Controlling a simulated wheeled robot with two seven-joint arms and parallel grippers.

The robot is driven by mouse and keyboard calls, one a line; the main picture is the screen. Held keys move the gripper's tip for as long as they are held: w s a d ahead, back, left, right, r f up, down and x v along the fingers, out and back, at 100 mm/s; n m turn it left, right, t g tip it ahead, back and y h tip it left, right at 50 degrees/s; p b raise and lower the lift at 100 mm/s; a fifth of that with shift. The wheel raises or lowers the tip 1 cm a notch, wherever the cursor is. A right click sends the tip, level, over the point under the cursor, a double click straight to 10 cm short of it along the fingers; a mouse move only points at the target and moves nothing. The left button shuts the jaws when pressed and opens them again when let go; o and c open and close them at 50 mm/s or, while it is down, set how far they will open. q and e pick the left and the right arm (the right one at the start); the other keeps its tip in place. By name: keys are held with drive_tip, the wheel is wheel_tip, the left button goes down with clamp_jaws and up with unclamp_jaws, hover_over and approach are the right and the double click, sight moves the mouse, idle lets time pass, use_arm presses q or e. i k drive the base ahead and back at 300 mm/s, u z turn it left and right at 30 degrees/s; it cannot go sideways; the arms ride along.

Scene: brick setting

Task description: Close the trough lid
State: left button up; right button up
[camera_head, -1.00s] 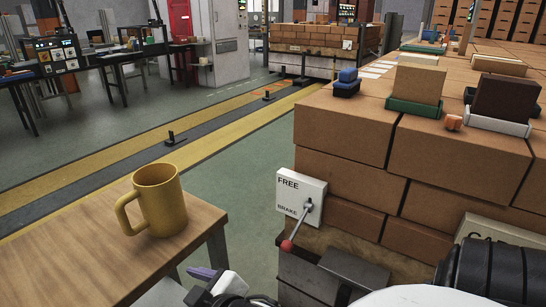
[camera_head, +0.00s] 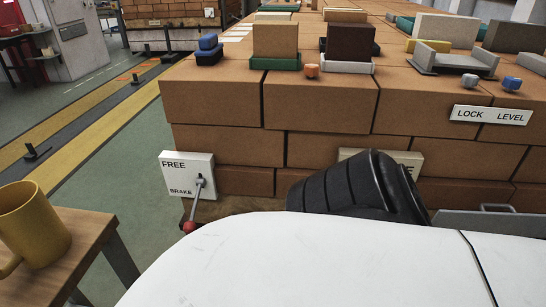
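A grey metal panel with a small bar handle (camera_head: 497,207) shows at the right edge, low in front of the brick wall. It may be the trough lid. My white and black arm covers most of what lies below it, so I cannot tell whether it is open or shut. The trough's inside is hidden. Neither of my grippers is in view.
A brick stack (camera_head: 330,98) fills the middle, with blocks and small trays on top. A FREE/BRAKE plate (camera_head: 187,172) has a red-knobbed lever (camera_head: 194,205). A yellow mug (camera_head: 32,222) stands on a wooden table (camera_head: 72,262) at left. Floor between is clear.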

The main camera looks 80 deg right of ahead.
sight(514, 224)
drive_tip(key=i, duration=0.45)
drive_tip(key=z, duration=3.2)
